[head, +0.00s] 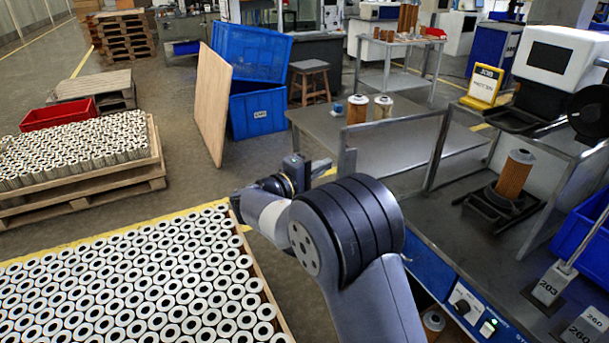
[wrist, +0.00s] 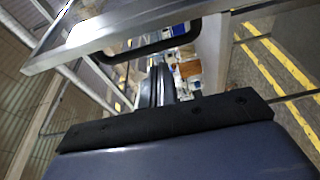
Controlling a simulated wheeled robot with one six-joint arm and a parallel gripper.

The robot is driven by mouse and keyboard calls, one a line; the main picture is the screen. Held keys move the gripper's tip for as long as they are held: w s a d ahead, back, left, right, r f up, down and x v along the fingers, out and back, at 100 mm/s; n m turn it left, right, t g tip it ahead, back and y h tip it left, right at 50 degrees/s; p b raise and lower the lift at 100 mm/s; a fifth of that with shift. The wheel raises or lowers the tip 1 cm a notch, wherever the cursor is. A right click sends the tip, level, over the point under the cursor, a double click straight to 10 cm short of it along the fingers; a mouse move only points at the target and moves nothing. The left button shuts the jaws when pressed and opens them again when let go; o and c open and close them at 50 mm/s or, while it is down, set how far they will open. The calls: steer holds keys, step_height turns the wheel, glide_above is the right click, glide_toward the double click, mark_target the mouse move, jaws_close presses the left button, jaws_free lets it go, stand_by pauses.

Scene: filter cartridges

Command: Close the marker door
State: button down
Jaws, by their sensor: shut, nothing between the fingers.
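The marker door is a grey metal frame (head: 395,120) with a see-through middle. It stands open, swung out to the left of the marker station. In the wrist view its metal edge (wrist: 120,38) crosses the top, with a black bar handle (wrist: 150,46) on it. My gripper (head: 297,168) is near the door's free left edge, partly hidden behind my arm in the head view. In the wrist view my gripper's fingers (wrist: 158,85) are shut and empty, close to the handle. I cannot tell whether they touch it. An orange filter (head: 515,174) stands upright on the station's black fixture.
A grey table (head: 400,150) with two filters stands behind the door. A pallet of white-ringed cartridges (head: 130,290) fills the lower left. Blue crates (head: 258,108) and a leaning wooden board (head: 212,100) stand beyond. Open floor lies between them and my arm.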

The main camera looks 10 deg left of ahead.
steer(key=s, duration=0.1)
steer(key=s+d, duration=0.2)
steer(key=shift+s, duration=0.3)
steer(key=shift+s, duration=0.1)
